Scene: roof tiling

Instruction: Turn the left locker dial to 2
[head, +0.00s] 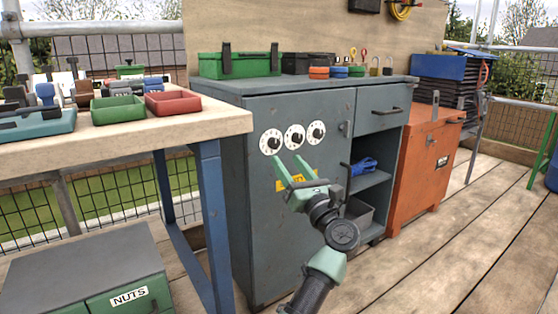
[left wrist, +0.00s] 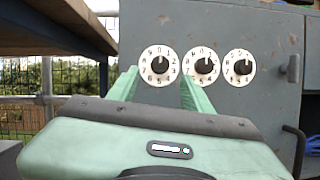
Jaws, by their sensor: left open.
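The grey locker (head: 292,225) has a row of three white round dials with dark knobs on its upper front. The left dial (head: 270,141) also shows in the left wrist view (left wrist: 159,65), upper middle, between the two finger lines. The middle dial (head: 294,136) and right dial (head: 316,132) sit to its right. Their exact settings are too small to read surely. My left gripper (head: 285,158) is open and empty, its green fingers pointing at the locker front, tips just below the dials in the head view. I see no contact with the left dial. My right gripper is not in view.
A wooden workbench (head: 135,134) with red and green trays stands close on the left. The locker has a drawer (head: 383,109) and open shelves on its right side. An orange chest (head: 425,155) stands beyond. Boxes and tape rolls lie on the locker top.

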